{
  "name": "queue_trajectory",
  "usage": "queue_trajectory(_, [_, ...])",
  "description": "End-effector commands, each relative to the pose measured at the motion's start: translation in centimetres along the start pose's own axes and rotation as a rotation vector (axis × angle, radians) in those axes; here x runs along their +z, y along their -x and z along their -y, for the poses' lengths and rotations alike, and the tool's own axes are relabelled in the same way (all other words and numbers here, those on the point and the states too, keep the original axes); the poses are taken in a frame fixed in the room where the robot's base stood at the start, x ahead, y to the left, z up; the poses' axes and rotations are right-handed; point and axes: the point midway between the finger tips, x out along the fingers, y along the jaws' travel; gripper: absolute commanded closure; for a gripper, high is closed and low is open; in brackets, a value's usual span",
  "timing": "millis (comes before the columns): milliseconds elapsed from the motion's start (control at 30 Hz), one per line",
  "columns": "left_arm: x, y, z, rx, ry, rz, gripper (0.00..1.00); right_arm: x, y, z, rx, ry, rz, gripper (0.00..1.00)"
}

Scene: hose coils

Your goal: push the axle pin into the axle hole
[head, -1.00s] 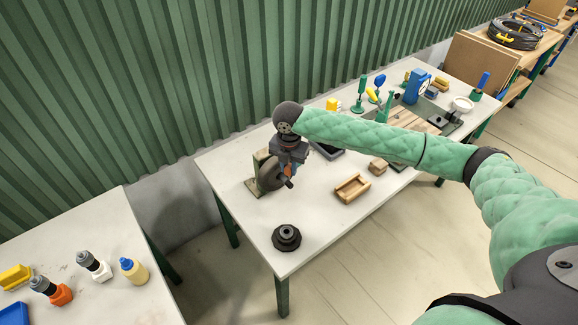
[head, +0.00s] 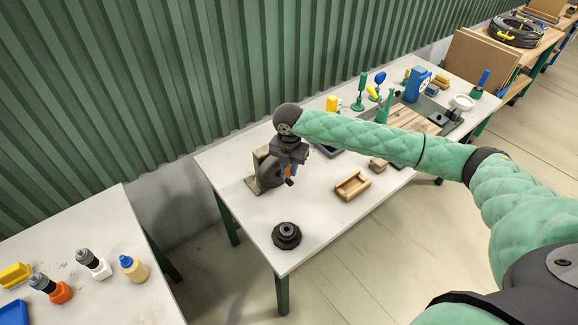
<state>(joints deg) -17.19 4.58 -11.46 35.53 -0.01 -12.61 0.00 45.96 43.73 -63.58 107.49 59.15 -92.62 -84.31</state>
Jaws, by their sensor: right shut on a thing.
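My right gripper (head: 289,172) is at the front side of an upright olive stand (head: 260,157) near the table's left end. A dark round wheel or disc (head: 269,176) sits against the stand. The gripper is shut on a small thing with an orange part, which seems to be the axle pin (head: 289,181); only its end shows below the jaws. The axle hole is hidden behind the gripper and the disc, so I cannot tell how deep the pin sits. My left gripper is not in view.
A black stepped hub (head: 286,236) stands near the table's front left corner. A wooden cradle (head: 352,186) and a wooden block (head: 377,165) lie to the right. Bottles stand on a second table (head: 128,300) at lower left. White tabletop between hub and cradle is clear.

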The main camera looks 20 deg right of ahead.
Motion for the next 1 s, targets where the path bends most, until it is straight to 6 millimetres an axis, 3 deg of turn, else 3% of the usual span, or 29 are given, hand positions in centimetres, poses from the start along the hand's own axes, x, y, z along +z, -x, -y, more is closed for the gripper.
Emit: queue_trajectory(1000, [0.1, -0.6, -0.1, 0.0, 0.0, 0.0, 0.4, 0.0, -2.1, 0.0, 0.0, 0.0, 0.0, 1.0])
